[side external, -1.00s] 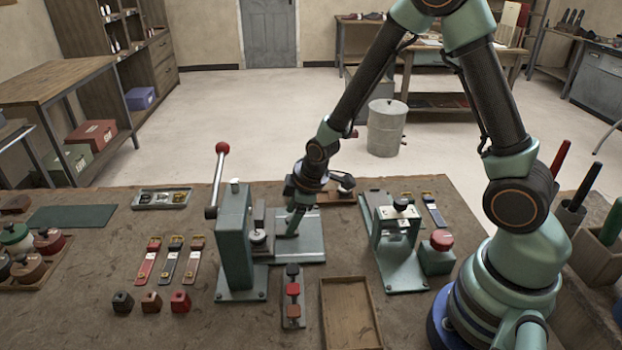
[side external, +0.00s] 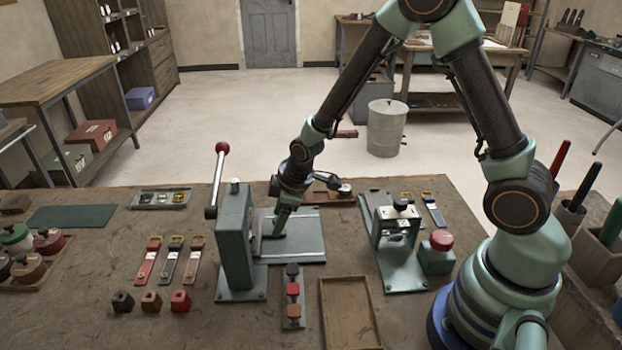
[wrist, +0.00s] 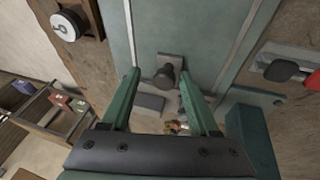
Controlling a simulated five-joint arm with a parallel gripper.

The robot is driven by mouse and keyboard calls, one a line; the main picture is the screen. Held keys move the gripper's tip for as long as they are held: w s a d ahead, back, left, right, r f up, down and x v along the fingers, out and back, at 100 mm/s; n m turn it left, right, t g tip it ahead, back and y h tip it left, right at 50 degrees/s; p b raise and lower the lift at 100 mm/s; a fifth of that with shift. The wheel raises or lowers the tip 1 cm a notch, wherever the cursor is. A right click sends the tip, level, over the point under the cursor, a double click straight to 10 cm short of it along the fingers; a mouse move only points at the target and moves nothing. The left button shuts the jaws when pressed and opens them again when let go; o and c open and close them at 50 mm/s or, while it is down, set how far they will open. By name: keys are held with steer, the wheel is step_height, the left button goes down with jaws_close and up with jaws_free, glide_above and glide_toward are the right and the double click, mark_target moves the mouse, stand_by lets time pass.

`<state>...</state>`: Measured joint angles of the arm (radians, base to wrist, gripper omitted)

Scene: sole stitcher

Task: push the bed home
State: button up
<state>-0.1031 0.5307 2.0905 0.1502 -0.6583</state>
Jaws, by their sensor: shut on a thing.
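The lever press (side external: 235,240) stands upright on the bench, its red-knobbed lever (side external: 221,165) raised. A green base plate with pale rails (side external: 308,240) extends right from it. My gripper (side external: 277,234) is low over this plate, close to the press's right side. In the wrist view my gripper (wrist: 162,75) has its two fingers either side of a dark knob (wrist: 165,76) on a small grey block, and is shut on it. The bed is mostly hidden behind the press column and my gripper. I cannot tell how far under the press it sits.
A small strip with dark and red blocks (side external: 293,290) and an empty wooden tray (side external: 345,315) lie in front. A second green device (side external: 395,235) with a red button (side external: 441,240) stands right. Three straps (side external: 171,262) lie left of the press.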

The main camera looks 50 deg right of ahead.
steer(key=shift+s+d+f, duration=0.3)
steer(key=shift+s+f, duration=0.25)
steer(key=shift+f, duration=0.1)
steer(key=o, duration=0.5)
steer(key=shift+w+a+r, duration=0.1)
steer(key=shift+r, duration=1.6)
steer(key=shift+w+a+r, duration=0.1)
steer(key=shift+r, duration=1.6)
steer(key=shift+h, duration=0.4)
steer(key=shift+s+d, duration=1.65)
steer(key=shift+d, duration=0.25)
steer(key=shift+s+d, duration=1.65)
steer(key=shift+d, duration=0.25)
